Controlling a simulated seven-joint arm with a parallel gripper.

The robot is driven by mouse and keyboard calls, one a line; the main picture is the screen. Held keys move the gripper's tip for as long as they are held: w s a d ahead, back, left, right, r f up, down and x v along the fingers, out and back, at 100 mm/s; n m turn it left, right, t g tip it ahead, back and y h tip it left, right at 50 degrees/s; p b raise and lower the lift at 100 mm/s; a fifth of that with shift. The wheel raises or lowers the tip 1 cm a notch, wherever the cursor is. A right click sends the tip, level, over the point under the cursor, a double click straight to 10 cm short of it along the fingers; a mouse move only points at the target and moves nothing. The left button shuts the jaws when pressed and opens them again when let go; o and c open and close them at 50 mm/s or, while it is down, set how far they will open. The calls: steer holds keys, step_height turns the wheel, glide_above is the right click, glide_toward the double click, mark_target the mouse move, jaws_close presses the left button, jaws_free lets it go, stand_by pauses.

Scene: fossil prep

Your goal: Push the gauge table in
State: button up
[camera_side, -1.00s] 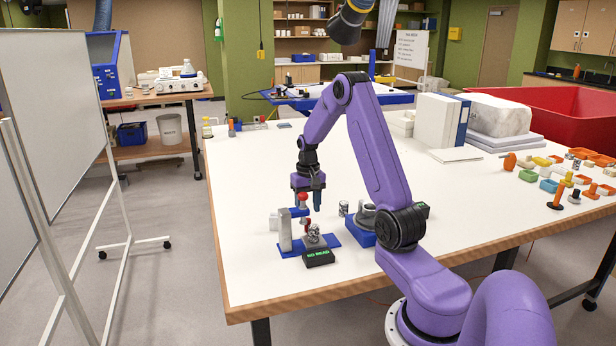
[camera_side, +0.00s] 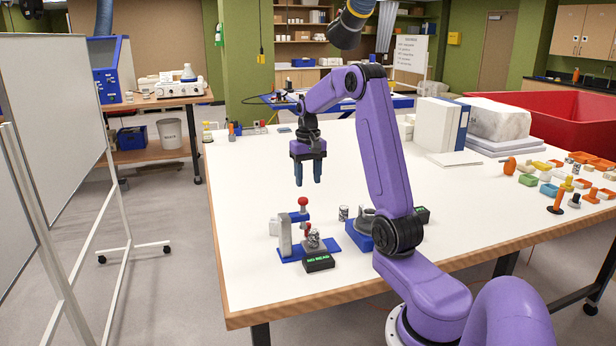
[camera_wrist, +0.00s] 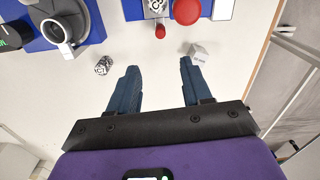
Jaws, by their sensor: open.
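The gauge (camera_side: 285,238) stands on a blue base near the table's front left, with a grey post, a blue arm, a red knob (camera_side: 303,201) on top and a red tip below. A small grey table (camera_side: 316,246) sits in front with a speckled piece (camera_side: 313,238) on it; whether it is in or out is hard to tell. The display (camera_side: 319,262) shows green "NO READ" text. My gripper (camera_side: 308,184) is open and empty, above and behind the gauge. In the wrist view my gripper (camera_wrist: 160,67) points towards the gauge's red knob (camera_wrist: 187,10), clear of it.
A second speckled piece (camera_side: 343,212) stands loose beside a blue-based grey device (camera_side: 362,224), right of the gauge. A small white block (camera_wrist: 198,53) lies near my fingers in the wrist view. Binders and a red bin (camera_side: 560,115) stand farther right. The table's middle is clear.

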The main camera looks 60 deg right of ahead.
mark_target(308, 223)
steer(key=d+m+y, duration=0.5)
steer(key=d+m, duration=0.2)
steer(key=m, duration=0.2)
steer(key=shift+h, duration=0.3)
steer(key=x, duration=1.8)
steer(key=shift+a, duration=0.15)
jaws_close()
